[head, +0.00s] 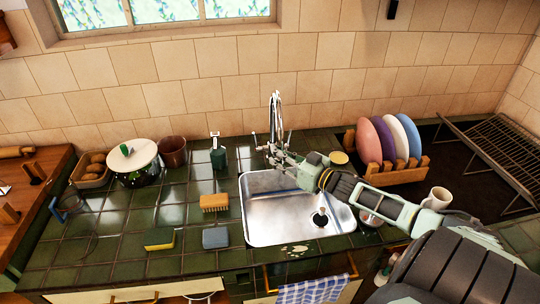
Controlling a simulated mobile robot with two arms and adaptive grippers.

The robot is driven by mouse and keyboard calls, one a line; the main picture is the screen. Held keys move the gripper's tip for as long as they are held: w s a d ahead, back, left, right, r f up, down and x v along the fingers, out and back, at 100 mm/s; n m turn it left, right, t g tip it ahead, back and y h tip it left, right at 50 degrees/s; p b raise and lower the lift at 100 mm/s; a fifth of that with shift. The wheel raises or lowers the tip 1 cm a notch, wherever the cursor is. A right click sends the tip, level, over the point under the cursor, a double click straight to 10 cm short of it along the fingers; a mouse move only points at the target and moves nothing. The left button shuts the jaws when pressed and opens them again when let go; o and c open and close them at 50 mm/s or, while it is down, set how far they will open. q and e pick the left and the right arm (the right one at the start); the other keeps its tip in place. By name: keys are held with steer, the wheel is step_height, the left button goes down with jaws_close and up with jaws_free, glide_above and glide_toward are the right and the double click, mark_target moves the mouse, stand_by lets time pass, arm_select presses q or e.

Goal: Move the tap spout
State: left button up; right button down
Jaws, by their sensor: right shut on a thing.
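The chrome tap spout (275,108) rises behind the steel sink, against the tiled wall. My right arm reaches in from the lower right across the sink. My right gripper (270,148) is at the tap, shut on the spout low down; its fingers partly hide the tap's base. The sink (262,225) is an empty rectangular basin with a dark drain, partly covered by my right arm. My left gripper is not in view.
A rack of coloured plates (370,140), a mug (440,196) and a wire drainer (505,150) stand right of the sink. A soap bottle (218,156), brush (214,202), sponge (159,238) and lidded pot (133,160) are left. A checked cloth (312,291) hangs in front.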

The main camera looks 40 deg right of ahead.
steer(key=shift+s+d+f, duration=0.25)
steer(key=shift+s+d, duration=0.2)
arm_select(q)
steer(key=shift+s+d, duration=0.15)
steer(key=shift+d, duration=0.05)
arm_select(e)
steer(key=shift+s+d+f, duration=0.1)
steer(key=shift+d, duration=0.05)
steer(key=shift+s+f, duration=0.1)
steer(key=c, duration=2)
jaws_free()
steer(key=o, duration=0.4)
steer(key=shift+s+r, duration=0.2)
steer(key=shift+r, duration=0.2)
steer(key=shift+c, duration=0.2)
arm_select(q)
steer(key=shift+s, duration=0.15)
arm_select(e)
steer(key=shift+d, duration=0.1)
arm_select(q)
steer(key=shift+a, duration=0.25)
arm_select(e)
steer(key=shift+w, duration=0.15)
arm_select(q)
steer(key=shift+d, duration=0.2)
arm_select(e)
steer(key=s+d, duration=0.2)
steer(key=s, duration=1)
steer(key=shift+f, duration=0.1)
